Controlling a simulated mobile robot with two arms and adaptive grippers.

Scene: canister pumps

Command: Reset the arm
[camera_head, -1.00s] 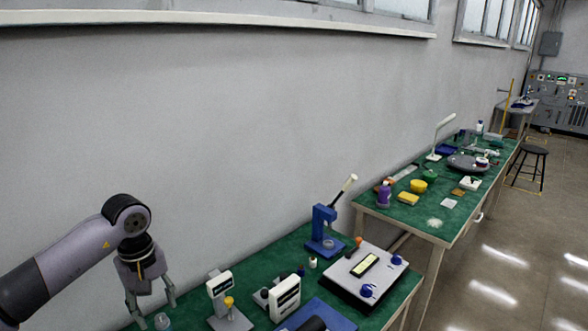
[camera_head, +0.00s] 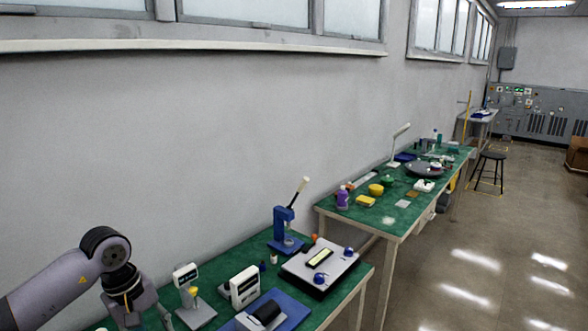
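My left arm comes in from the lower left, above the near end of the green bench. Its gripper (camera_head: 137,316) points down at the bottom edge of the picture. The fingers look spread apart, with nothing seen between them, but their tips are partly cut off by the frame. My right arm and gripper are not in view.
On the near green bench (camera_head: 238,272) stand small white devices (camera_head: 244,286), a blue press (camera_head: 287,228), a flat instrument with blue knobs (camera_head: 322,262) and a blue pad with a black item. A second bench (camera_head: 388,228) lies beyond. Open floor is at right.

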